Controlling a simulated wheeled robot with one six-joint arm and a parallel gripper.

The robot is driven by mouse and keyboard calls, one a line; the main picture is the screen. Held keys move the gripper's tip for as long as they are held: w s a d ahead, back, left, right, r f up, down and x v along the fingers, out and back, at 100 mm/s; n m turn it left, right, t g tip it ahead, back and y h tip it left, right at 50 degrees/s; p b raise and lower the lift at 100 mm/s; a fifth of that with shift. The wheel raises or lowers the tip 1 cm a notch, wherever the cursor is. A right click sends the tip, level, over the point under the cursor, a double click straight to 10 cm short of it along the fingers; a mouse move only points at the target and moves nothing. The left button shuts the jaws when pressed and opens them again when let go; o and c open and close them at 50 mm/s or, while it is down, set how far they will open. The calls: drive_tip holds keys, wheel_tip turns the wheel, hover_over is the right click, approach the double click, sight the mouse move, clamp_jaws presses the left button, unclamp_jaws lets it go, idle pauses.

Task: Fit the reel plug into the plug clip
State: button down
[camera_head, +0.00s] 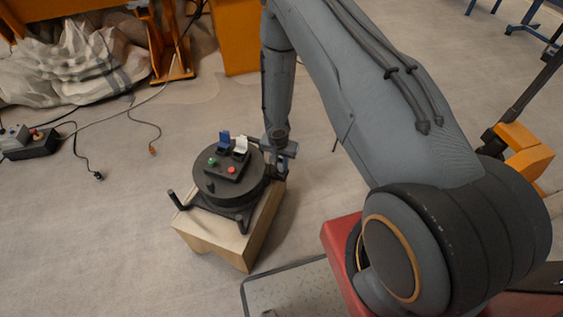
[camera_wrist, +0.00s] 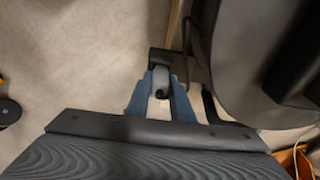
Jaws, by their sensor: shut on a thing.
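The cable reel (camera_head: 216,183) is a black drum on a dark frame, set on a wooden box. Its top has a blue flap, a white flap and green and red buttons. My gripper (camera_head: 281,166) is at the reel's right side, small and partly hidden by its own wrist. In the wrist view, the blue fingers of my gripper (camera_wrist: 161,88) are shut on a grey, rounded piece, which looks like the reel plug (camera_wrist: 161,77). A dark block at the reel's edge, perhaps the plug clip (camera_wrist: 158,57), touches or sits just behind it. I cannot tell whether the plug is seated.
The wooden box (camera_head: 254,232) stands on sandy floor. Loose cables with plugs (camera_head: 98,176) lie to the left, near a small black box (camera_head: 32,146). Orange supports (camera_head: 172,45) and a crumpled grey cloth (camera_head: 65,65) are behind. Floor left of the reel is mostly clear.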

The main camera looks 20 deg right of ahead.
drive_tip(key=shift+f+p, duration=0.6)
drive_tip(key=shift+p, duration=0.05)
drive_tip(key=c, duration=1)
unclamp_jaws()
drive_tip(key=shift+r, duration=2.6)
drive_tip(key=shift+r+p, duration=0.7)
drive_tip(key=shift+r, duration=0.7)
